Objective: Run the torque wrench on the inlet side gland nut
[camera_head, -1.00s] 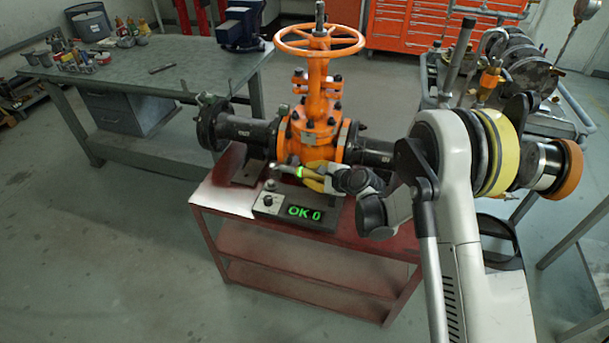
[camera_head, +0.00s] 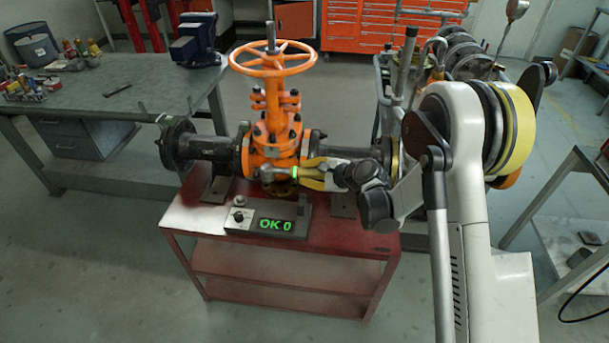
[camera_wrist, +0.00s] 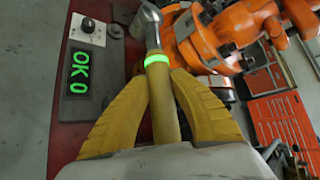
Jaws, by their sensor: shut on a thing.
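The orange gate valve (camera_head: 272,120) with its handwheel (camera_head: 273,58) stands on a red bench between black flanged pipes. My gripper (camera_head: 312,172), with yellow fingers, is shut on the torque wrench (camera_head: 282,173), which has a glowing green ring. In the wrist view the wrench (camera_wrist: 158,85) runs up between both fingers, its metal head at the top edge near the valve's orange body (camera_wrist: 220,40). The wrench lies in front of the valve's lower body. Whether its head touches a nut cannot be told. The inlet side gland nut cannot be singled out.
A grey box (camera_head: 268,217) with a knob and a green "OK 0" display sits at the front of the red bench (camera_head: 340,243). A grey workbench (camera_head: 130,120) with a vise (camera_head: 197,40) stands at left.

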